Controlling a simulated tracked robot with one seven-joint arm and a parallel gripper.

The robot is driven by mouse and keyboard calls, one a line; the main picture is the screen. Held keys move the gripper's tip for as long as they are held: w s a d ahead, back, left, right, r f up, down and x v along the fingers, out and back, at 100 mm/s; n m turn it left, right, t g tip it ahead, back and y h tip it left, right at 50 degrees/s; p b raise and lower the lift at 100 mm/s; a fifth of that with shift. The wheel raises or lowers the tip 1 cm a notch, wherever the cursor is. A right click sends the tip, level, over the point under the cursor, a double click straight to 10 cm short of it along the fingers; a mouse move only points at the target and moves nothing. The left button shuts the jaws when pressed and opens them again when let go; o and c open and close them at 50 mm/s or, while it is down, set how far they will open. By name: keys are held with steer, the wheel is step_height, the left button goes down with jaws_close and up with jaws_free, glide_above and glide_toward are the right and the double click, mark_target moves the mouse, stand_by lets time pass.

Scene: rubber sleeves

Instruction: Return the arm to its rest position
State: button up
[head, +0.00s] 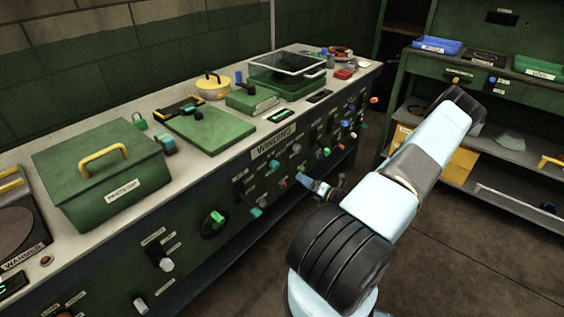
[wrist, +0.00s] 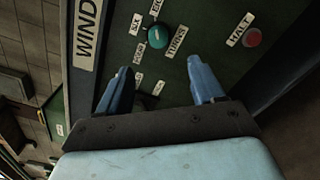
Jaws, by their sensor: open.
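My gripper shows in the wrist view (wrist: 160,85) with its two blue fingers spread apart and nothing between them. In the head view my gripper (head: 322,188) is small, at the end of my arm, in front of the bench's panel below the WINDING label. My light blue and black arm rises from the bottom centre, bends at the upper right and comes back down toward the panel. In the wrist view a teal knob (wrist: 157,37) labelled TURNS lies just beyond the fingers, apart from them. A red HALT button (wrist: 252,38) is to its right.
The bench (head: 365,72) runs along the left, with a green lidded box (head: 105,190), a green board (head: 207,128) and a clear-lidded case (head: 287,65) on top. Knobs stick out of its front. Green shelving (head: 400,60) with trays stands at right. The floor (head: 450,250) between is clear.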

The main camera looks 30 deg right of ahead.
steer(key=s+a+r+n+g+y, duration=0.1)
steer(key=a+r+n+g+y, duration=0.1)
steer(key=a+r+n+g, duration=0.9)
steer(key=s+a+r+n+g+y, duration=0.2)
steer(key=a+r+n+g, duration=0.2)
steer(key=a+r+n, duration=0.8)
steer(key=s+a+r+n+t+h, duration=0.1)
steer(key=s+r+n+h, duration=0.2)
steer(key=s+r+n, duration=0.3)
steer(key=s+r+n+t+h, duration=0.1)
steer(key=s+r+n+h, duration=0.2)
steer(key=r, duration=0.9)
steer(key=s+a+r+n+t+h, duration=0.1)
steer(key=s+r+n+h, duration=0.3)
steer(key=s+r+n, duration=0.4)
steer(key=s+n, duration=0.1)
steer(key=n, duration=0.2)
steer(key=shift+s+a+r+t, duration=0.25)
steer(key=shift+a+r+t, duration=0.05)
steer(key=shift+r, duration=0.1)
steer(key=shift+c, duration=0.2)
